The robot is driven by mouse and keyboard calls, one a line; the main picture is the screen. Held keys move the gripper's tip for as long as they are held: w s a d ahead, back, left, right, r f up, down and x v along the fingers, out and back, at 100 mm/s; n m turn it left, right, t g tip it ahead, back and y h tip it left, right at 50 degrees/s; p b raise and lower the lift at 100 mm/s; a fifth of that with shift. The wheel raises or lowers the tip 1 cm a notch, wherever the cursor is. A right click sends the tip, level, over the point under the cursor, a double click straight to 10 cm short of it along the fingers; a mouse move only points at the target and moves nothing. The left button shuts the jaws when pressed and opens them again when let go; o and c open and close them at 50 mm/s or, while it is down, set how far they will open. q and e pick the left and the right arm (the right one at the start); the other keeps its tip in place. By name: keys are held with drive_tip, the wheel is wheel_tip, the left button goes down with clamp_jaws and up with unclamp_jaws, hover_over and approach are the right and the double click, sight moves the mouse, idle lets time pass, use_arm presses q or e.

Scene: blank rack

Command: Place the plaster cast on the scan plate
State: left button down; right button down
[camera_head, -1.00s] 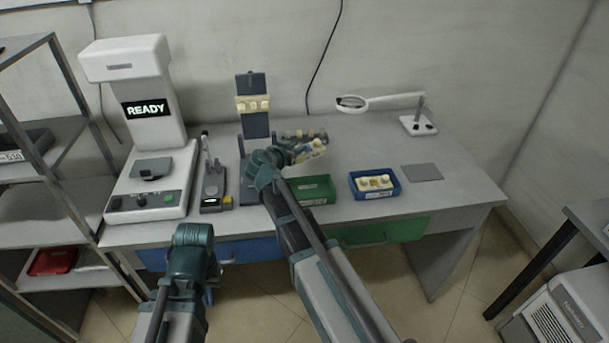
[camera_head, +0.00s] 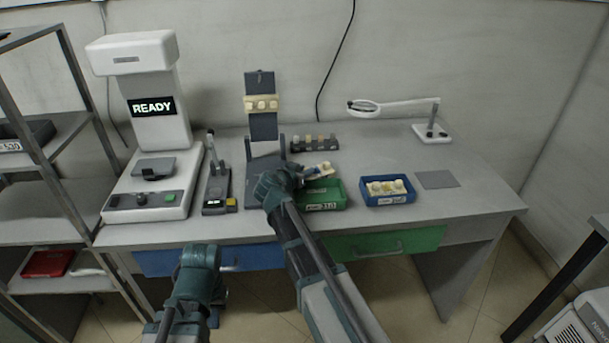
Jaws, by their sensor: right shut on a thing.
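My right gripper (camera_head: 308,173) is shut on a cream plaster cast (camera_head: 324,168), at the back edge of the green tray (camera_head: 325,206). I cannot tell whether the cast touches the tray. The scanner (camera_head: 158,125) stands at the left of the bench and its screen reads READY. Its dark scan plate (camera_head: 154,166) is bare. My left gripper (camera_head: 217,296) is low in front of the bench, mostly hidden by its own wrist, so its jaws cannot be made out.
A blue tray (camera_head: 388,202) with another cast stands right of the green one. A dark stand (camera_head: 262,125) holds a further cast. A small device (camera_head: 217,190) stands beside the scanner. A magnifier lamp (camera_head: 432,133) and grey mat (camera_head: 437,180) are at the right.

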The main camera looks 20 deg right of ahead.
drive_tip(key=c, duration=1.1)
unclamp_jaws()
drive_tip(key=shift+f, duration=0.1)
drive_tip(key=shift+c, duration=0.2)
drive_tip(key=o, duration=0.5)
drive_tip(key=shift+c, duration=0.2)
